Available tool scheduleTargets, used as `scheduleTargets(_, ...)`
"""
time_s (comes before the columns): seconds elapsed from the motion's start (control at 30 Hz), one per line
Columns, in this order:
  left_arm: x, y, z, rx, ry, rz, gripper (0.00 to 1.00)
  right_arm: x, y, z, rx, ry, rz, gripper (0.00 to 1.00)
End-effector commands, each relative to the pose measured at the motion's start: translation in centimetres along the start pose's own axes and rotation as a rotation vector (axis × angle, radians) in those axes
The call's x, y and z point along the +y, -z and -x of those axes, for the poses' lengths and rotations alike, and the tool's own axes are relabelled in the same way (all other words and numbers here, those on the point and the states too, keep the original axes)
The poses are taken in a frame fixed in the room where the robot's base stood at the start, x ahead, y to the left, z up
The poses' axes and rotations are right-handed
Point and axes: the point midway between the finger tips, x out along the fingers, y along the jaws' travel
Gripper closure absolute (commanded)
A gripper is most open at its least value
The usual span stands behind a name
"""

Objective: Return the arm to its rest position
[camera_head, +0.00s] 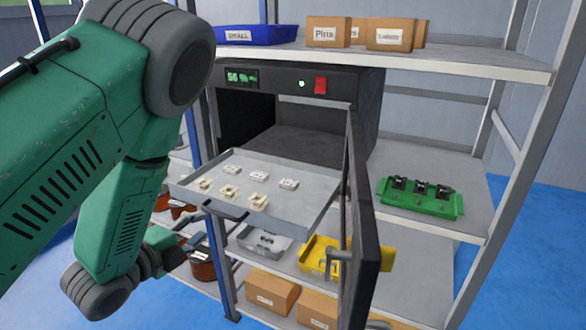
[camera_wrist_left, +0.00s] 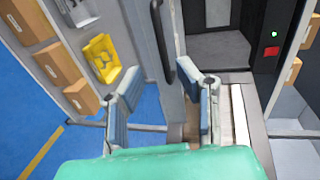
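My left arm is green and fills the left of the head view. Its gripper (camera_head: 175,250) is in front of the shelf, left of and below the pulled-out grey tray (camera_head: 315,205). In the left wrist view the two fingers of that gripper (camera_wrist_left: 165,95) are spread apart, with nothing held between them. A dark bar-shaped handle (camera_wrist_left: 162,40) shows beyond the fingers, apart from them. My right gripper is in neither view.
The oven (camera_head: 325,120) is open, its door (camera_head: 362,230) swung out toward me. Several small white parts lie on the tray. A green fixture (camera_head: 420,198) stands at right. Below are a yellow bin (camera_head: 318,258) and cardboard boxes (camera_head: 272,290). Blue floor (camera_head: 540,270) is clear at right.

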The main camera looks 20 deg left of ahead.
Motion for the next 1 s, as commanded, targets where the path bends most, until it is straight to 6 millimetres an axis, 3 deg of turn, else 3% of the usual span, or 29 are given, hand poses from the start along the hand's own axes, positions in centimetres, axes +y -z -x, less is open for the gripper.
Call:
scheduleTargets(0.07,0.3,0.0,0.0,-0.002,-0.008,0.01,0.7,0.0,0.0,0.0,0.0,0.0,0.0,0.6)
scheduleTargets(0.17,2.5,0.2,0.1,-0.025,-0.074,0.097,0.7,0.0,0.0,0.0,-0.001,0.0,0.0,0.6)
scheduleTargets(0.27,7.4,0.6,1.0,-0.096,-0.224,0.296,0.7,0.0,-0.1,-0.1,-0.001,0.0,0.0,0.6)
scheduleTargets(0.37,14.2,1.7,3.2,-0.235,-0.425,0.577,0.7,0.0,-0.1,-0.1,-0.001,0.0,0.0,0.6)
scheduleTargets(0.5,22.6,4.3,8.6,-0.512,-0.685,0.953,0.7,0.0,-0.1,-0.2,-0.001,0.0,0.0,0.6)
scheduleTargets(0.6,26.6,6.5,12.7,-0.724,-0.818,1.155,0.7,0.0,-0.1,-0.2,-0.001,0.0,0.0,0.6)
scheduleTargets(0.7,29.0,8.3,16.1,-0.904,-0.904,1.286,0.7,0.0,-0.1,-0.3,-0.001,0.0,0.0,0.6)
scheduleTargets(0.8,30.1,9.4,18.2,-1.022,-0.948,1.357,0.7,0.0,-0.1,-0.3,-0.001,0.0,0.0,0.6)
scheduleTargets(1.0,30.5,9.9,19.2,-1.08,-0.965,1.388,0.7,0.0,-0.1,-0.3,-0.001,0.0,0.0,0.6)
